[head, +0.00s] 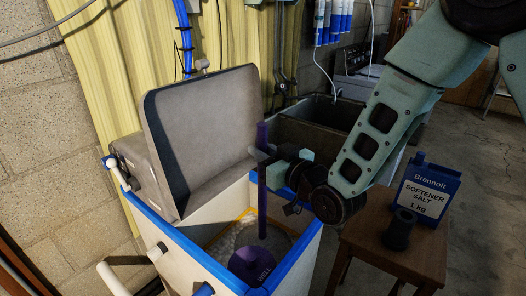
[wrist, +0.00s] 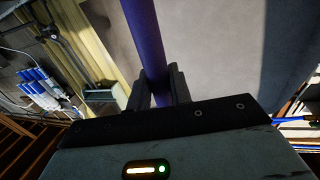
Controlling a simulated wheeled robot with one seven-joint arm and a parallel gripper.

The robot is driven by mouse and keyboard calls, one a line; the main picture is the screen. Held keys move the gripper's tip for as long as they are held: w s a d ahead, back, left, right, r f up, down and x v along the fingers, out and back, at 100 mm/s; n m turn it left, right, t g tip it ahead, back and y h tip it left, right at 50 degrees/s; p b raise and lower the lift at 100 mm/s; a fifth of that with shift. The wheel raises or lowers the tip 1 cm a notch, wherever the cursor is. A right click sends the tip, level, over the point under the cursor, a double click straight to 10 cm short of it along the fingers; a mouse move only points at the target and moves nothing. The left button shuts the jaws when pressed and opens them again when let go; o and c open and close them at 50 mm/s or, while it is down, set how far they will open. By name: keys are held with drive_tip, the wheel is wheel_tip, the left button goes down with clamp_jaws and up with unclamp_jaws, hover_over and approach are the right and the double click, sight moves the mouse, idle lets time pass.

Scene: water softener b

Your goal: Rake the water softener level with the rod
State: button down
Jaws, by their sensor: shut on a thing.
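My gripper (head: 264,158) is shut on a purple rod (head: 262,206), which stands nearly upright above the open tank (head: 184,246). In the wrist view the rod (wrist: 146,35) passes between the two fingers (wrist: 160,88). The rod's lower end reaches down into the tank, but whether it touches the contents cannot be told. Pale grey softener salt (head: 228,240) shows inside, within a yellow-orange line on the walls. Part of the salt is hidden by the tank's front wall.
The tank's grey lid (head: 205,130) stands open behind the rod. A dark sink basin (head: 318,128) is behind my arm. White pipes (head: 112,278) stick out front left.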

drive_tip(key=w+b, duration=0.1)
drive_tip(key=w, duration=0.4)
idle(0.5)
drive_tip(key=s+a+b, duration=0.2)
drive_tip(key=s+a, duration=0.3)
drive_tip(key=s, duration=0.1)
drive_tip(key=shift+s, duration=0.2)
idle(0.4)
drive_tip(key=shift+d, duration=0.1)
